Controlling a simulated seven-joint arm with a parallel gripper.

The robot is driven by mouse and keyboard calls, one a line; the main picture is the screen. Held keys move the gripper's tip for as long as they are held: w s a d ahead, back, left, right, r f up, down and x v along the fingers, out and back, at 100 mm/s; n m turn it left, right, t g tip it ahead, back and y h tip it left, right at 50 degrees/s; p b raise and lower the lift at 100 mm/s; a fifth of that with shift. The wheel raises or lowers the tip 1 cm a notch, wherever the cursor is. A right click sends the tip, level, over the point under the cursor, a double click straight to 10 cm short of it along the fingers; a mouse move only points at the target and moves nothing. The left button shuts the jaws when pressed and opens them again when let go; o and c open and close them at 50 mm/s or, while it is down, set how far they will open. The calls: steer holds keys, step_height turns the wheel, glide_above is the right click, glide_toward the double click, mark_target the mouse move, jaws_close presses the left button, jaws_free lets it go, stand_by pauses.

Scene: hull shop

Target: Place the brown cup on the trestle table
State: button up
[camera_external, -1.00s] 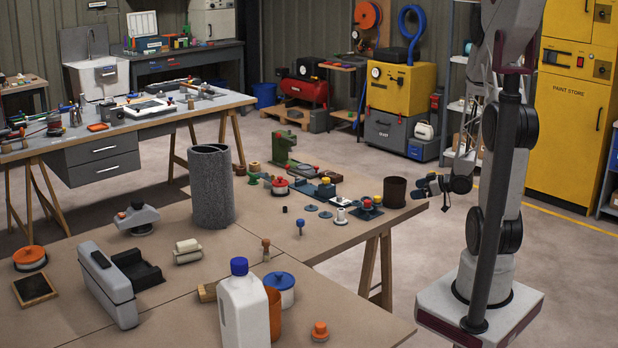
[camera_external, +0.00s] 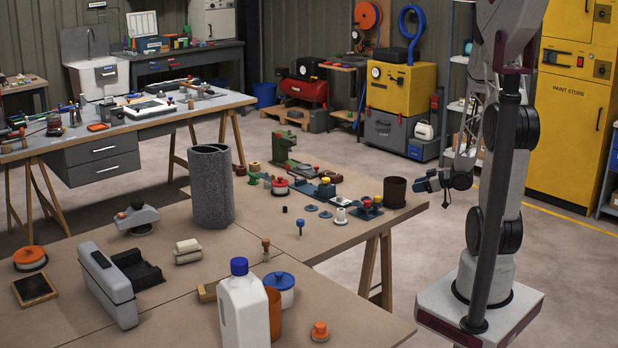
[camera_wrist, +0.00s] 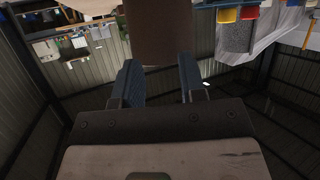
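A dark brown cup (camera_external: 395,192) stands upright near the right corner of the brown-topped trestle table (camera_external: 345,228). A brown surface, apparently this cup, fills the top middle of the wrist view (camera_wrist: 158,32), ahead of my fingers. My gripper (camera_external: 420,184) is just right of the cup, beyond the table edge, lying roughly level and pointing at it. In the wrist view my gripper (camera_wrist: 160,78) has its two fingers apart with nothing clearly held between them. Whether the fingertips overlap the cup's sides is hard to tell.
Close left of the cup are red-topped blue blocks (camera_external: 369,206) and a white piece (camera_external: 341,215). A tall grey cylinder (camera_external: 212,190), a white bottle (camera_external: 243,312) and an orange-brown cup (camera_external: 273,310) stand farther left. Another trestle table (camera_external: 150,122), grey-topped and cluttered, is at back left.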

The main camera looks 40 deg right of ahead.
step_height(320, 180, up, 11)
steer(key=w+d+f+m+g+h, duration=0.2)
steer(key=w+d+m+g+h, duration=0.3)
steer(key=w+d+m+h, duration=0.7)
steer(key=shift+w+a+r+m+g+y, duration=0.25)
steer(key=shift+a+m+g+y, duration=0.95)
steer(key=shift+a+m, duration=1.25)
steer(key=shift+w+a+r+m+g+y, duration=0.15)
steer(key=shift+a+m+g+y, duration=1.05)
steer(key=shift+a+m, duration=1.2)
steer(key=shift+w+a+r+m+g+y, duration=0.25)
steer(key=shift+a+m+g+y, duration=0.55)
steer(key=shift+a+m+g, duration=1.15)
steer(key=shift+t, duration=0.45)
steer(key=shift+s+a+f, duration=0.1)
steer(key=shift+a+f, duration=0.1)
steer(key=shift+f, duration=0.6)
steer(key=shift+a+f, duration=0.25)
steer(key=shift+f, duration=0.55)
steer(key=shift+s+a+f, duration=0.1)
steer(key=shift+a+f, duration=0.1)
steer(key=shift+f, duration=0.6)
steer(key=shift+f, duration=0.1)
